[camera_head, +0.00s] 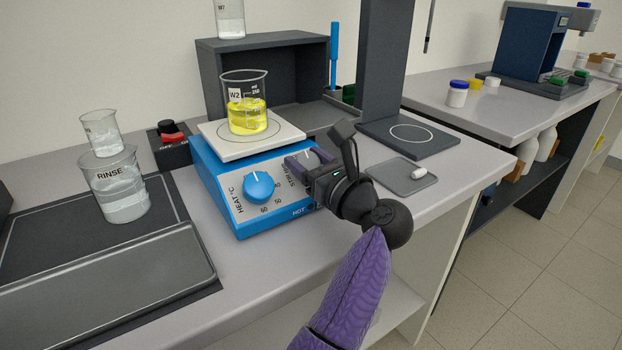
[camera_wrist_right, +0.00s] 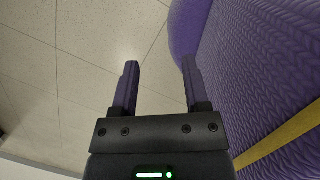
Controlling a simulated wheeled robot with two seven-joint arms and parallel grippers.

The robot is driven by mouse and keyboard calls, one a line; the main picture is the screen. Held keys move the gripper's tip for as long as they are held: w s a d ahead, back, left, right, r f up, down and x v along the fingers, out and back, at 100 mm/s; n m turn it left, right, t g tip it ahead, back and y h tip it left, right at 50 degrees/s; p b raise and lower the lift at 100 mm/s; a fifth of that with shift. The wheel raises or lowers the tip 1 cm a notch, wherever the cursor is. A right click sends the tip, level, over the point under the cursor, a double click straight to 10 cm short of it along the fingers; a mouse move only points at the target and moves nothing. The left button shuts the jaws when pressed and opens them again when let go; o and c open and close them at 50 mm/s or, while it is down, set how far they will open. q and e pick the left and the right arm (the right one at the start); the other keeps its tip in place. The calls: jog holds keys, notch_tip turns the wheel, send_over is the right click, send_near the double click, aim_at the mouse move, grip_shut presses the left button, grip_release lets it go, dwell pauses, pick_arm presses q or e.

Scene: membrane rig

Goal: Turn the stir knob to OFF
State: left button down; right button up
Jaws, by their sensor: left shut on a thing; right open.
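The blue hot plate (camera_head: 217,191) stands on the bench with its front panel facing me. Its blue heat knob (camera_head: 259,187) has a white pointer mark. The stir knob (camera_head: 310,156) is at the right of the panel, partly hidden by my left gripper (camera_head: 303,163). The purple fingers of that gripper are shut on the knob, one on each side. I cannot read where the knob points, and part of its STIR label is covered. My right gripper (camera_wrist_right: 157,88) is open and empty in the right wrist view, with floor tiles beyond it.
A beaker of yellow liquid marked W2 (camera_head: 246,114) stands on the white plate top (camera_head: 228,146). A rinse beaker (camera_head: 119,190) and a grey tray (camera_head: 105,281) are at the left. A small dish with a white stir bar (camera_head: 418,173) lies at the right, close to my left wrist.

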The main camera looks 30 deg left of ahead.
pick_arm(q)
jog(key=shift+f+n+g+b, duration=0.25)
jog(key=shift+n+g+b, duration=0.35)
jog(key=shift+g, duration=0.1)
jog(key=shift+r+n+g+b, duration=0.2)
jog(key=shift+n+g+b, duration=0.2)
jog(key=shift+n+b, duration=0.1)
pick_arm(e)
jog(key=shift+a+f, duration=0.25)
jog(key=shift+f, duration=0.5)
jog(key=shift+a+f, duration=0.25)
jog(key=shift+f, duration=0.45)
jog(key=shift+s+d, duration=0.2)
jog(key=shift+d, duration=0.05)
pick_arm(q)
jog(key=shift+c, duration=0.5)
grip_release()
pick_arm(e)
jog(key=shift+d, duration=0.2)
pick_arm(q)
jog(key=p+v, duration=0.1)
jog(key=v, duration=0.8)
jog(key=shift+d+f, duration=0.1)
jog(key=shift+d, duration=0.4)
pick_arm(e)
jog(key=shift+w+a+r, duration=0.15)
jog(key=shift+a+r, duration=0.2)
jog(key=shift+r, duration=0.15)
jog(key=shift+d, duration=0.15)
